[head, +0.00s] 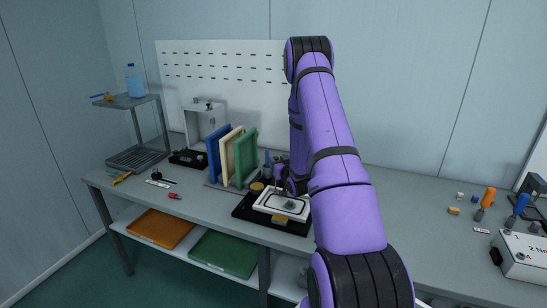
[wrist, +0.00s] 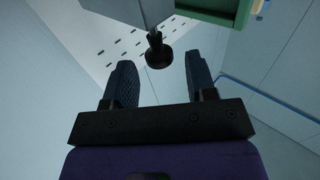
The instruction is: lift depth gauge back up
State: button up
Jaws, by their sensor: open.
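In the wrist view a black round-ended piece on a short stem (wrist: 157,50), possibly the depth gauge, projects from a grey block (wrist: 140,12). My gripper (wrist: 159,62) is open, with one dark finger on each side of this piece. I cannot tell whether either finger touches it; gaps show on both sides. In the head view my gripper (head: 278,172) is small and partly hidden by my purple arm, above the black fixture base (head: 243,211) with its white framed plate (head: 268,206). The gauge cannot be made out clearly there.
Blue, cream and green upright panels (head: 246,158) stand left of the fixture. A grey shelf stand (head: 128,102) with a bottle is at the back left. A grey control box (head: 522,256) and small parts are at the right.

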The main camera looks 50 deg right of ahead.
jog(key=shift+x, duration=2.25)
grip_shut()
